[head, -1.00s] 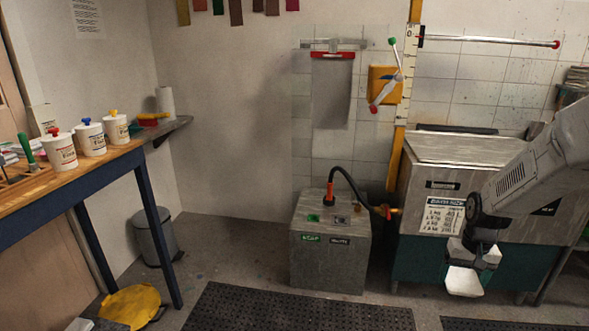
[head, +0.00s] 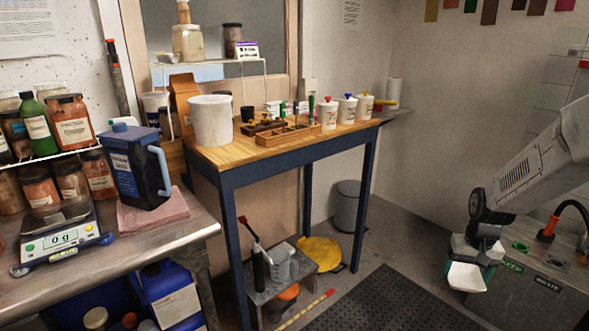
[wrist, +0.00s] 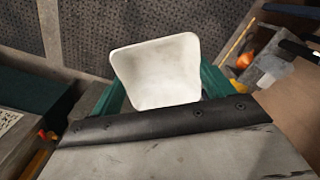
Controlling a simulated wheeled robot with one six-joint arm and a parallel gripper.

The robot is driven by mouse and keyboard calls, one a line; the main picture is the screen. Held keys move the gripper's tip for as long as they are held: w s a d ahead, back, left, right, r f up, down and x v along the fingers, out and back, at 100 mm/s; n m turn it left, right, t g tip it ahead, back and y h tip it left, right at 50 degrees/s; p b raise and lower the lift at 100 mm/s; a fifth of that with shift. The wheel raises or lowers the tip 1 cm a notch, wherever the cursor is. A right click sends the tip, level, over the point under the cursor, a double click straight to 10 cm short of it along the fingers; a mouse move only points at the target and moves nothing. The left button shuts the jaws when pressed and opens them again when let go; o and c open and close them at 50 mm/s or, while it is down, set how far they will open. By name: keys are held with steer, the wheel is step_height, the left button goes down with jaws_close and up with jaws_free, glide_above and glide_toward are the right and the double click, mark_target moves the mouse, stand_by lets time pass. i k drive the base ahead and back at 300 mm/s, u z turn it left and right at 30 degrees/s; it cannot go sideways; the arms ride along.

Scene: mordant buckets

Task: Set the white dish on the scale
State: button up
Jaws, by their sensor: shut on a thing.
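The white dish (head: 466,277) is held in my gripper (head: 474,258) at the right of the head view, above the floor and in front of a grey box. In the wrist view the dish (wrist: 156,72) shows its pale, empty-looking inside, with green finger parts on both sides. My gripper is shut on it. The scale (head: 60,238) stands on the metal bench at the far left of the head view, with a bare pan and a display reading 0 g. The dish is far from the scale.
A dark blue jug (head: 138,165) stands on a pink cloth (head: 152,212) right of the scale. Jars (head: 70,122) line shelves behind it. A blue-legged wooden table (head: 232,158) holds a white bucket (head: 211,120) and tubs. Open floor and a dark mat (head: 365,303) lie between.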

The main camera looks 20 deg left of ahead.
mark_target(57, 211)
steer(key=u, duration=1.7)
